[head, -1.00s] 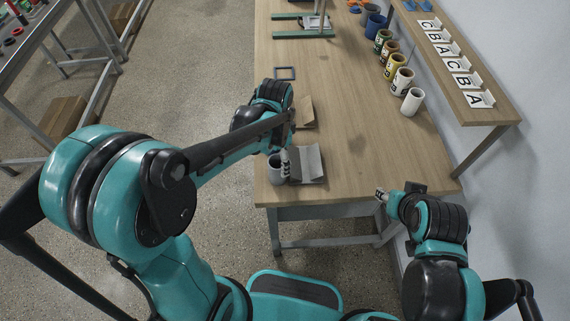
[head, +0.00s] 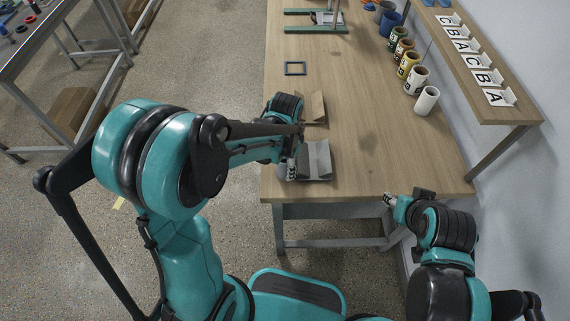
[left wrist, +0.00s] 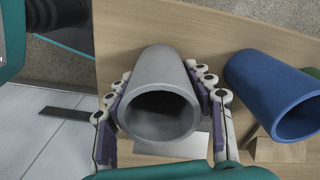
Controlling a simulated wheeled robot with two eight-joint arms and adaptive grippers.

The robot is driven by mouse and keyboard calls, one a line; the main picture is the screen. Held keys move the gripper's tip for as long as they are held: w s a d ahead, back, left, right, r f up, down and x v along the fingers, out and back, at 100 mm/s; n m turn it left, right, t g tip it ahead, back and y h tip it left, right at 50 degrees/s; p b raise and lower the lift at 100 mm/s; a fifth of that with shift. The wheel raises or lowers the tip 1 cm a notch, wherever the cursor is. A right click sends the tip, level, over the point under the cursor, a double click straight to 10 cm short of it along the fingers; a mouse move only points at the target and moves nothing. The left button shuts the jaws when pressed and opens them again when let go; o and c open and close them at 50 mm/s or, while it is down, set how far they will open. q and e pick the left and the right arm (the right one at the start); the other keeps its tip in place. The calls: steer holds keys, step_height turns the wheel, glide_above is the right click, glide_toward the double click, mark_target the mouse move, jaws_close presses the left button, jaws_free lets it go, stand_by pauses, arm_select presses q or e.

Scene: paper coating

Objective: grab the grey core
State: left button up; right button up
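The grey core (left wrist: 165,95) is a hollow tube with its open end facing the left wrist camera. My left gripper (left wrist: 160,72) has one finger along each side of it. The purple pads lie against its walls with no clear gap, so the gripper looks shut on it. In the head view my left gripper (head: 292,168) is low over the table's near left corner, and the core is mostly hidden there. My right gripper (head: 389,199) is near the table's front edge, too small to tell open or shut.
A blue core (left wrist: 275,95) is close beside the grey one in the left wrist view. A light stand (head: 317,160) and a brown stand (head: 316,106) are by my left gripper. A white core (head: 427,99) stands among several others along the right. The table's middle is clear.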

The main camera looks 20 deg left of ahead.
arm_select(q)
steer(key=c, duration=0.3)
steer(key=shift+c, duration=0.2)
steer(key=shift+r, duration=0.1)
